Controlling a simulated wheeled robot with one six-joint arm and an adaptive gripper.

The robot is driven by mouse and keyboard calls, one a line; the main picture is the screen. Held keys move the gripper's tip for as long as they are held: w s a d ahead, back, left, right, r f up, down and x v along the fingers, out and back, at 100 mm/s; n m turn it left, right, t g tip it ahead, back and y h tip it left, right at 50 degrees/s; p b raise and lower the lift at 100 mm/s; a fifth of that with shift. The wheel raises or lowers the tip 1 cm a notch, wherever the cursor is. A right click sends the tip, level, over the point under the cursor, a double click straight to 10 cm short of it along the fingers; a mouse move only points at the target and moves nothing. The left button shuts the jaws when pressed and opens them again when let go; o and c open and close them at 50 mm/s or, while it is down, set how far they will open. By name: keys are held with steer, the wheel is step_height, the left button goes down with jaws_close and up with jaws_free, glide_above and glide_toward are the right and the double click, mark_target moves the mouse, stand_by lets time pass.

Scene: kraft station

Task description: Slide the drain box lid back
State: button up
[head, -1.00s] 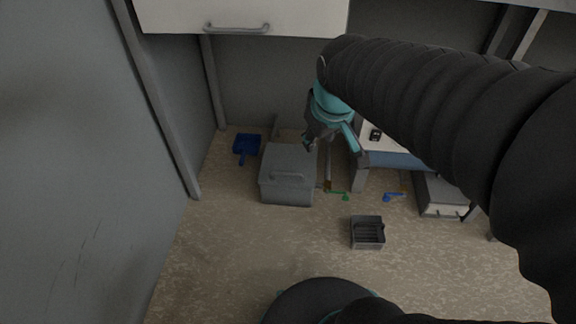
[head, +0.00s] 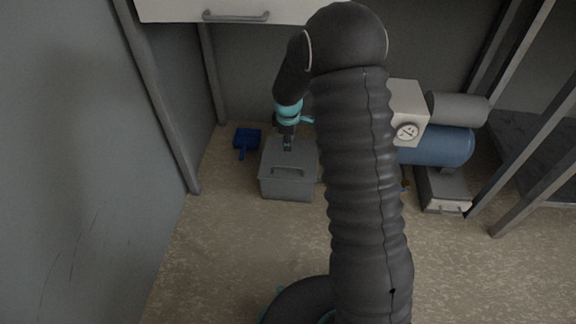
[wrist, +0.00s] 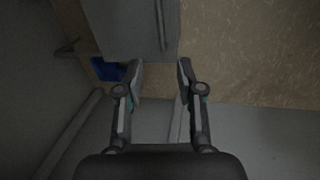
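The grey drain box (head: 287,190) stands on the floor near the back wall. Its flat grey lid (head: 303,155) covers the top and has a bar handle (head: 288,171) towards the near edge. In the wrist view, the lid (wrist: 125,30) is at the top, with the handle (wrist: 161,25) near its right edge. My gripper (head: 287,147) points down over the far part of the lid, behind the handle; contact cannot be told. In the wrist view, my gripper's fingers (wrist: 160,70) are apart with nothing between them, short of the handle.
A blue dustpan (head: 246,140) lies left of the box; it also shows in the wrist view (wrist: 107,69). A blue tank (head: 440,147) with a gauge stands to the right. A white cabinet (head: 235,10) hangs above. The floor in front of the box is clear.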

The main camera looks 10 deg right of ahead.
steer(key=x, duration=0.4)
steer(key=b, duration=0.1)
glide_toward(289, 165)
steer(key=shift+n, duration=0.4)
steer(key=s+f, duration=0.3)
steer(key=f, duration=0.1)
steer(key=shift+a, duration=0.35)
jaws_close()
